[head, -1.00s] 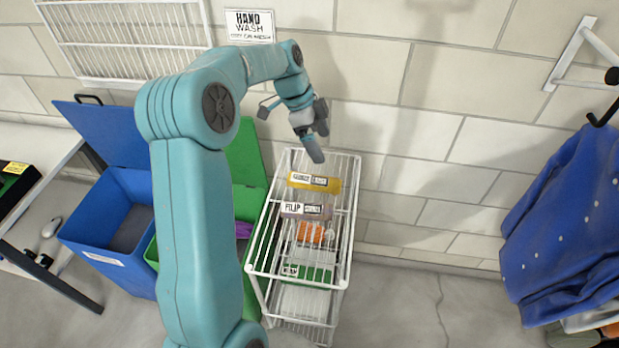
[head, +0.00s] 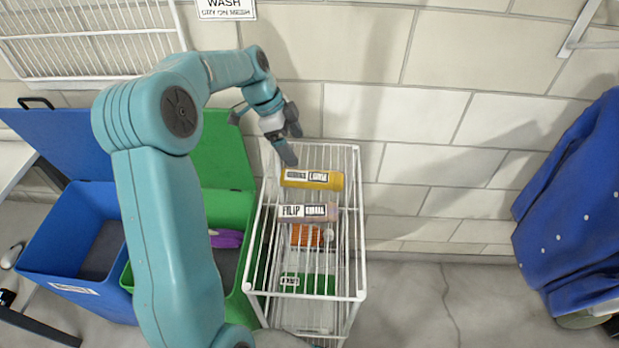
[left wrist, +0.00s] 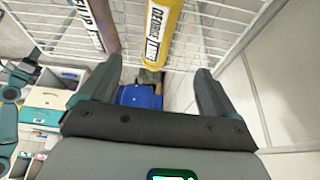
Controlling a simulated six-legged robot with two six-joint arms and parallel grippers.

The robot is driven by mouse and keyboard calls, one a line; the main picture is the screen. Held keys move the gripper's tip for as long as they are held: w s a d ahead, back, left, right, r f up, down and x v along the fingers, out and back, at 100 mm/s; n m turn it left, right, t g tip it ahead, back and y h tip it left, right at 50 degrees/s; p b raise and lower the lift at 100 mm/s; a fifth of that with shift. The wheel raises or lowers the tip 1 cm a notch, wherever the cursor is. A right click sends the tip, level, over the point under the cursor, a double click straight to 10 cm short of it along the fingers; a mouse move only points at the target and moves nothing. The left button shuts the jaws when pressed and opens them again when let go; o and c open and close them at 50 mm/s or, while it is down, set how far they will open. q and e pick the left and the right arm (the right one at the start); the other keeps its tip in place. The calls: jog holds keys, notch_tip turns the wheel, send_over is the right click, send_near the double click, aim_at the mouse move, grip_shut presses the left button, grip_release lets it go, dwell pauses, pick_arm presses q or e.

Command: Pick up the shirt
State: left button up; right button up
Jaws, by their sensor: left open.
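A blue shirt (head: 573,205) hangs at the right edge of the head view, partly cut off by the frame. A small blue shape, perhaps the same shirt (left wrist: 140,96), shows far off between the fingers in the left wrist view. My left gripper (head: 289,140) is open and empty above the back end of the white wire rack, well to the left of the shirt. Its two fingers stand wide apart in the left wrist view (left wrist: 158,70). My right gripper is not in view.
Bare floor (head: 440,300) lies between rack and shirt. A wall bracket (head: 580,35) is above.

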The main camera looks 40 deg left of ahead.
aim_at(308, 173)
pick_arm(q)
jog(key=x, duration=0.6)
jog(key=shift+d+f, duration=0.2)
jog(key=shift+d, duration=0.05)
jog(key=x, duration=0.3)
jog(key=p+x, duration=0.1)
jog(key=x, duration=0.1)
jog(key=shift+a+f, duration=0.15)
jog(key=shift+f, duration=0.3)
jog(key=c, duration=1.2)
